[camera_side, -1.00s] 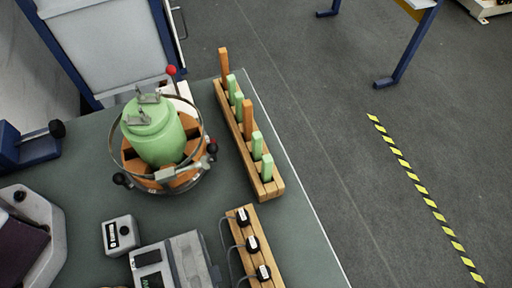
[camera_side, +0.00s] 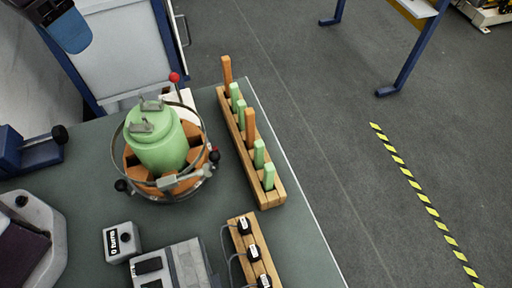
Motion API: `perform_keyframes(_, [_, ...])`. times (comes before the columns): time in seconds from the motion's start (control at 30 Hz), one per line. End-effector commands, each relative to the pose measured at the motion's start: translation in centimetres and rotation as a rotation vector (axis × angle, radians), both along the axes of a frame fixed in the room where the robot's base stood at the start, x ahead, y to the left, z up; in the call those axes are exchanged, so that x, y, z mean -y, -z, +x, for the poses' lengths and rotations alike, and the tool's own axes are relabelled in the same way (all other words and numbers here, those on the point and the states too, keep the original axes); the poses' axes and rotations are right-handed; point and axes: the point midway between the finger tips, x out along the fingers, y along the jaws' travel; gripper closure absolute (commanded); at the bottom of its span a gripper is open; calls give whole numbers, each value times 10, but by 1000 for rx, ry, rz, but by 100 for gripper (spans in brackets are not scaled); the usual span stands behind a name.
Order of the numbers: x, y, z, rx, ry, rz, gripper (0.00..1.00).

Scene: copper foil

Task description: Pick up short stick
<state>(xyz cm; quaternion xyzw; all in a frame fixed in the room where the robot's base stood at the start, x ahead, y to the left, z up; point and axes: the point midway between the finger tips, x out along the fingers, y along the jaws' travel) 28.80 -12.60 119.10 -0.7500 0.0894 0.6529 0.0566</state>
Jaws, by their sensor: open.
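A long wooden rack (camera_side: 235,127) stands near the right edge of the table and holds a row of upright sticks. Two are taller orange sticks, one at the far end (camera_side: 227,72) and one near the middle (camera_side: 250,124). Several shorter green sticks stand among them, including one near the far end (camera_side: 234,93), one beside the middle orange stick (camera_side: 241,113), one further forward (camera_side: 259,154) and one at the near end (camera_side: 269,177). A dark grey and blue part (camera_side: 68,27), apparently of my arm, shows at the top left, far from the rack. No gripper fingers are visible.
A green canister (camera_side: 157,140) in a ringed orange-brown stand is left of the rack. A red-knobbed lever (camera_side: 174,78) rises behind it. A wooden block with black plugs (camera_side: 239,224), a small grey box (camera_side: 121,241) and a larger device (camera_side: 172,266) are in front.

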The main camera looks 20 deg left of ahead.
Motion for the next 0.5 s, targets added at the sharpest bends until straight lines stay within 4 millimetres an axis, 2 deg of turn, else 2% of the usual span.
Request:
perform_keyframes(0.03, [23, 11, 11, -37, -10, 9, 53])
perform_keyframes(0.1, [52, 24, 24, -75, -52, 18, 53])
perform_keyframes(0.3, [136, 72, 48, -149, -243, 53, 53])
perform_keyframes(0.5, [203, 112, 61, -167, -545, 63, 53])
